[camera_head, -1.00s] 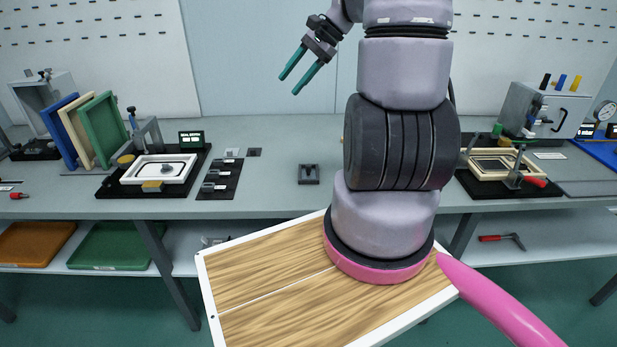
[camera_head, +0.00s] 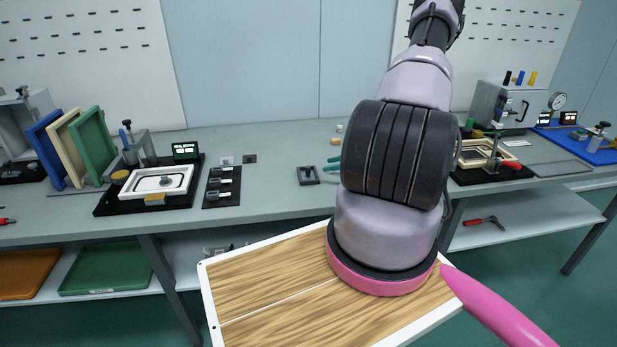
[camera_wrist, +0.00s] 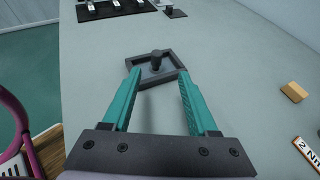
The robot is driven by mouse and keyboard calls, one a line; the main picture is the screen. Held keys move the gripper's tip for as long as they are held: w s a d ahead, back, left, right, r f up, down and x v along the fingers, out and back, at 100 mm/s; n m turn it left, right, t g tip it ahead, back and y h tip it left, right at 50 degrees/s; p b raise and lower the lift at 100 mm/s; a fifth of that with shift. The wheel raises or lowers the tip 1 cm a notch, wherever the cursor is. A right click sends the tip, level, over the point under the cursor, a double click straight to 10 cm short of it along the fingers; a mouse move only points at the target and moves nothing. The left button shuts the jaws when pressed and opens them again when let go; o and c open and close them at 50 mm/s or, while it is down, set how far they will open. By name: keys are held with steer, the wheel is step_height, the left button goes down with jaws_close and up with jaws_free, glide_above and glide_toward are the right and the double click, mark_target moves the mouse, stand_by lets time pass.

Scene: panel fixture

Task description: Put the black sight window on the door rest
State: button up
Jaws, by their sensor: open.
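The black sight window looks to be the small dark square frame with a raised knob in its middle, lying flat on the grey bench (camera_head: 307,176). In the wrist view it (camera_wrist: 170,78) lies ahead of my open, empty gripper (camera_wrist: 160,76). The teal fingertips overlap its near edge in the picture, one on each side of the knob; I cannot tell whether they touch it. In the head view the teal fingertips (camera_head: 331,164) show just right of the frame, and my arm hides the rest. I cannot tell which fixture is the door rest.
At left are a fixture with a white frame (camera_head: 160,181), leaning coloured panels (camera_head: 93,137) and a black strip of small parts (camera_head: 222,187). At right is a fixture with a cream frame (camera_head: 474,162). A small orange block (camera_wrist: 294,91) lies right of my gripper.

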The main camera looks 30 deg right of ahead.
mark_target(308, 167)
steer(key=x, duration=0.3)
steer(key=shift+w+a+f, duration=0.1)
steer(key=shift+w+a, duration=0.1)
steer(key=shift+a, duration=0.1)
steer(key=x, duration=0.5)
steer(key=shift+w+a, duration=0.1)
steer(key=shift+a, duration=0.35)
steer(key=shift+c, duration=0.2)
jaws_close()
